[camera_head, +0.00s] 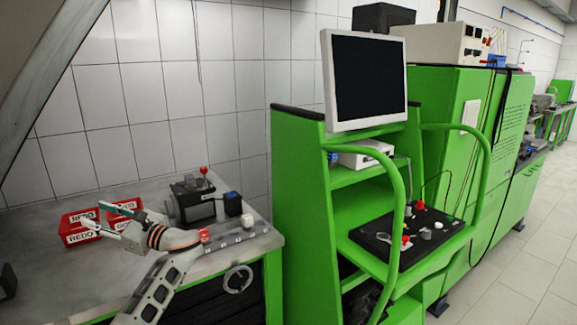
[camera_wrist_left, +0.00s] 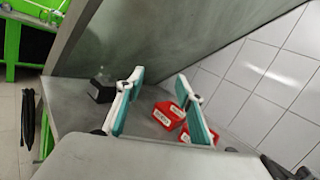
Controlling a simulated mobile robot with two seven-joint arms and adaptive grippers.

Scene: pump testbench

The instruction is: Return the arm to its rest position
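My left gripper (camera_head: 103,222) is over the grey workbench (camera_head: 42,213) in the head view, in front of the red bins. Its white and teal fingers are spread apart with nothing between them. The left wrist view shows the same open gripper (camera_wrist_left: 157,92), with the red bins beyond and near its right finger. My left arm reaches in from the bottom of the head view. My right gripper is not in either view.
Red bins (camera_head: 75,239) lettered REDO stand on the bench. A dark pump-like device (camera_head: 191,203) with a red knob stands behind the gripper. A green cart (camera_head: 303,190) with a monitor (camera_head: 365,80) and a black panel (camera_head: 405,238) stands to the right.

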